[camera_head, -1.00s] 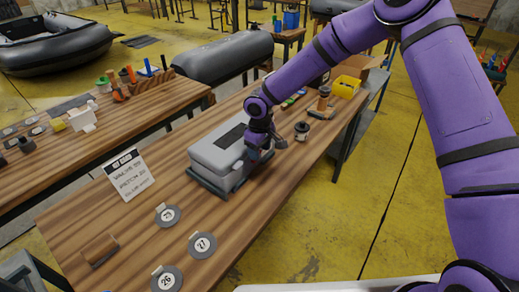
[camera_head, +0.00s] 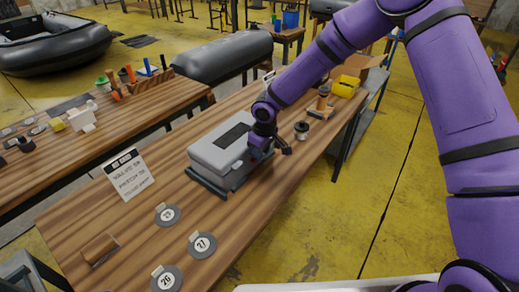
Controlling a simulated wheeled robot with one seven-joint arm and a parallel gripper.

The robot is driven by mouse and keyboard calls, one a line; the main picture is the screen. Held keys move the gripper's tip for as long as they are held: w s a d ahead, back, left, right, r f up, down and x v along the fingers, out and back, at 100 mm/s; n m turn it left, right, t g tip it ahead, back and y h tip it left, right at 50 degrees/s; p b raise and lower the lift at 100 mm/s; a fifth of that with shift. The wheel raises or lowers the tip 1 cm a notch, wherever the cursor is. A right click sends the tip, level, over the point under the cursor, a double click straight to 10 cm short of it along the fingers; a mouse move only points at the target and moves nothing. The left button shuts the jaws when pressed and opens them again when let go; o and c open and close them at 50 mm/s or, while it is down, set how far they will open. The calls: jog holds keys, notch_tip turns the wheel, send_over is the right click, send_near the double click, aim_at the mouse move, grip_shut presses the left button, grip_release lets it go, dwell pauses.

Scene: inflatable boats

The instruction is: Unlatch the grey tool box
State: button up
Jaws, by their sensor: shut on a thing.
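The grey tool box (camera_head: 215,152) sits on the wooden workbench (camera_head: 135,228), its lid down, with a dark panel on top and a dark base. My gripper (camera_head: 262,155) is at the right side of the box, low against its front face. Its fingers are small and partly hidden by the wrist. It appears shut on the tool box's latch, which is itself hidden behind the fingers.
Round numbered tags (camera_head: 201,245) and a wooden block (camera_head: 99,248) lie on the near bench. A sign (camera_head: 128,174) stands left of the box. A dark spool (camera_head: 301,131) and a yellow bin (camera_head: 346,87) are beyond my gripper.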

jog(key=d+f+t+y, duration=0.1)
jog(key=s+t+y, duration=0.1)
jog(key=y, duration=0.1)
jog(key=s+d+f+t+y, duration=0.1)
jog(key=shift+d+f+t+y, duration=0.3)
jog(key=shift+f+t+y, duration=0.05)
jog(key=shift+t+y, duration=0.05)
jog(key=shift+s+d+f+t+y, duration=0.1)
jog(key=shift+d+f+t+y, duration=0.15)
jog(key=shift+f+t+y, duration=0.4)
jog(key=shift+s+d+f+t+y, duration=0.15)
jog(key=shift+f+t+y, duration=0.35)
jog(key=shift+t+y, duration=0.4)
jog(key=shift+y, duration=0.25)
jog(key=o, duration=0.9)
